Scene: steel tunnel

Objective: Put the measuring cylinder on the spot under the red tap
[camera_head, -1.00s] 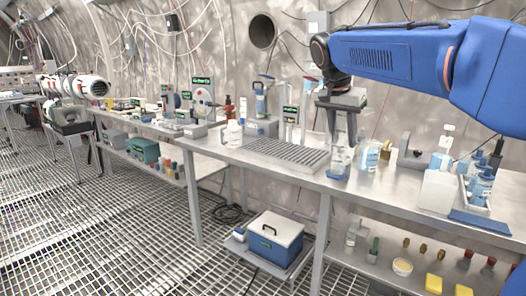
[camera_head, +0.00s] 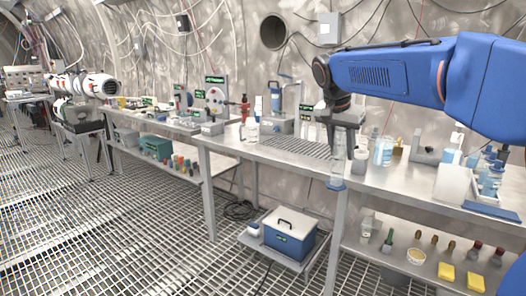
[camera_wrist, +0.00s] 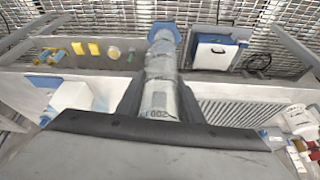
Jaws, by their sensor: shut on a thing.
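My gripper (camera_head: 342,127) is shut on the measuring cylinder (camera_head: 338,160), a clear tube with a blue foot. I hold it roughly upright by the bench's front edge, with its foot seen against the edge and the space below. In the wrist view the cylinder (camera_wrist: 160,75) runs between the dark fingers (camera_wrist: 158,98), a "200" mark showing near the grip and its blue foot far out. A red fitting (camera_head: 245,105) stands at the back of the bench, left of my gripper; it may be the red tap. I cannot make out the spot under it.
A slotted drain grating (camera_head: 300,147) lies left of my gripper, with a white bottle (camera_head: 251,130) beyond it. A blue-tinted beaker (camera_head: 383,151) and a white container (camera_head: 452,183) stand to the right. A blue-and-white box (camera_head: 290,233) sits below.

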